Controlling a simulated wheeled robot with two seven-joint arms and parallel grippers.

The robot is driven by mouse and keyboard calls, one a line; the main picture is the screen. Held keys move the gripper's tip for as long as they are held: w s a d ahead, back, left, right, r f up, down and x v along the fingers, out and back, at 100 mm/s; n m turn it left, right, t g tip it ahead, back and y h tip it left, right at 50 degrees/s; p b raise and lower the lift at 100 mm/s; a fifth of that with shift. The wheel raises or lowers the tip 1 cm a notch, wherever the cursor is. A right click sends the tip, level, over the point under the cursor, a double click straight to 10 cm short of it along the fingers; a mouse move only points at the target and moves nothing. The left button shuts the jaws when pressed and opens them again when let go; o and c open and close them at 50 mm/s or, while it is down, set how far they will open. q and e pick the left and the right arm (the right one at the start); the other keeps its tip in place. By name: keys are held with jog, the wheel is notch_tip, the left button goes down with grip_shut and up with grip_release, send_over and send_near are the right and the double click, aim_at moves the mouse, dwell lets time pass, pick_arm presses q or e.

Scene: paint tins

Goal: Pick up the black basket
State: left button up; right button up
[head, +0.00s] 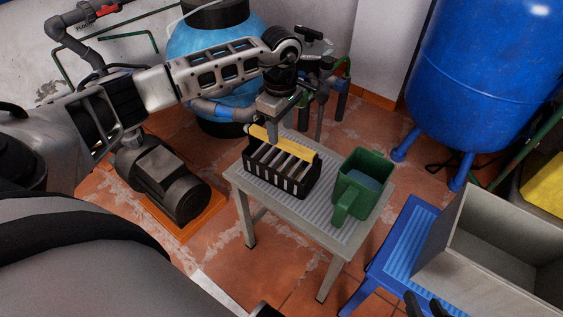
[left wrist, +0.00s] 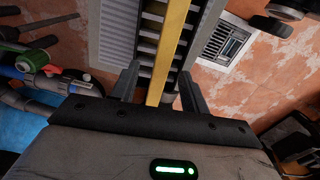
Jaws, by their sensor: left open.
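The black basket (head: 275,181) has slotted sides and a yellow handle bar (head: 289,145) along its top. It stands upright on a small grey table (head: 325,222). My left gripper (head: 272,131) is over the basket, pointing down at the handle. In the left wrist view my left gripper (left wrist: 160,88) is open, with one finger on each side of the yellow handle (left wrist: 172,45). The black basket (left wrist: 146,42) lies beneath it there. I cannot tell whether either finger touches the handle. Two dark tips at the bottom edge of the head view may be my right gripper.
A green container (head: 361,186) stands on the same table, just right of the basket. A blue stool (head: 399,252) and an open grey box (head: 490,245) are further right. A motor (head: 165,180) sits on the floor at left. Blue tanks stand behind.

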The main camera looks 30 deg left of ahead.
aim_at(282, 139)
pick_arm(q)
jog(key=f, duration=0.3)
jog(key=f+b, duration=0.1)
jog(key=f, duration=0.1)
jog(key=shift+s+d+f, duration=0.2)
jog(key=shift+d, duration=0.05)
jog(key=shift+f, duration=0.35)
grip_shut()
pick_arm(e)
jog(key=shift+w+a+f+g, duration=0.1)
jog(key=shift+a+f+g, duration=0.05)
jog(key=shift+f, duration=0.35)
jog(key=shift+a+f+g, duration=0.1)
jog(key=shift+f+g, duration=0.05)
jog(key=shift+f, duration=0.3)
jog(key=shift+r, duration=0.15)
pick_arm(q)
jog(key=shift+w+r, duration=0.1)
jog(key=shift+r, duration=0.05)
